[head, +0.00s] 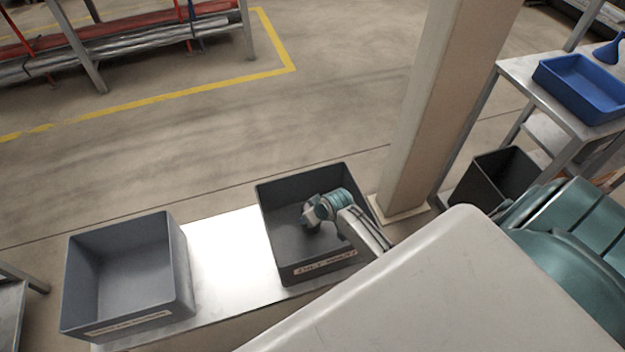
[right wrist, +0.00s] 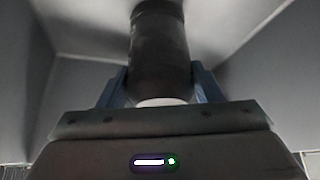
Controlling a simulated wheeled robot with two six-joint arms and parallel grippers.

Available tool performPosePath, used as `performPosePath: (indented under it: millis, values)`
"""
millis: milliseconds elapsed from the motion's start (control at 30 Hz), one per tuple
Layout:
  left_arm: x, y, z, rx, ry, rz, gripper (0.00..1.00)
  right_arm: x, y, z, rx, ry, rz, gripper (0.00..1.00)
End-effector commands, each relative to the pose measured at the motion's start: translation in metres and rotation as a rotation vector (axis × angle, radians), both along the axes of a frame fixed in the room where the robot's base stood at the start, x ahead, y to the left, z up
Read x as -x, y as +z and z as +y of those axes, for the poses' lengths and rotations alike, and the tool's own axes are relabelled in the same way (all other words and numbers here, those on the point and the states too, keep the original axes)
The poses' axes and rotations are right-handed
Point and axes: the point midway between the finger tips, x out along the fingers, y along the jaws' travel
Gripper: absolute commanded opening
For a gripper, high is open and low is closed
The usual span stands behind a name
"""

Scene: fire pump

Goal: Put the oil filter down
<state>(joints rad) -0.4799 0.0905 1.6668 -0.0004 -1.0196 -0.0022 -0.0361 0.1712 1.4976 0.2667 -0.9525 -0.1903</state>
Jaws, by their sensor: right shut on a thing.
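The oil filter (right wrist: 158,48) is a dark cylinder with a pale end, seen in the right wrist view. My right gripper (right wrist: 160,80) is shut on it, with one blue finger on each side. In the head view my right wrist (head: 328,204) reaches down into the right grey bin (head: 277,240), which has a pale label on its front. The filter and the fingertips are hidden there behind the wrist. Grey bin walls surround the filter in the wrist view. I cannot tell whether the filter touches the bin floor. My left gripper is not in view.
An empty grey bin (head: 82,275) stands to the left on the same bright metal bench (head: 225,265). A beige column (head: 425,110) rises close behind the right bin. A blue tray (head: 583,92) sits on a table at the far right, near a black bin (head: 495,178).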

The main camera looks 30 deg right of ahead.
Motion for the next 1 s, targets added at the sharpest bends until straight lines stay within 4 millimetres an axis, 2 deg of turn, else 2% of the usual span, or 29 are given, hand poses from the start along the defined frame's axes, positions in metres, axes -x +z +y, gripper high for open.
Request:
performPosePath:
  millis: [367, 400, 500, 800, 1000]
  values:
    - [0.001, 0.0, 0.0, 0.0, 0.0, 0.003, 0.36, -0.001, -0.004, 0.0, 0.0, 0.001, -0.002, 0.21]
    - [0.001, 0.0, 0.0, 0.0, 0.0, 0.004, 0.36, 0.0, -0.005, 0.0, 0.0, 0.001, -0.001, 0.63]
    - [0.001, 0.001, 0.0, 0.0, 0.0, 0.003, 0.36, 0.0, -0.004, 0.0, 0.0, 0.001, 0.0, 0.81]
    - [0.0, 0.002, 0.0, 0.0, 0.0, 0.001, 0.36, 0.0, -0.002, 0.0, 0.0, 0.001, -0.001, 0.81]
    - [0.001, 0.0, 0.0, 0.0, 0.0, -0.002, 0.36, 0.01, 0.017, -0.002, 0.003, 0.001, -0.001, 0.81]
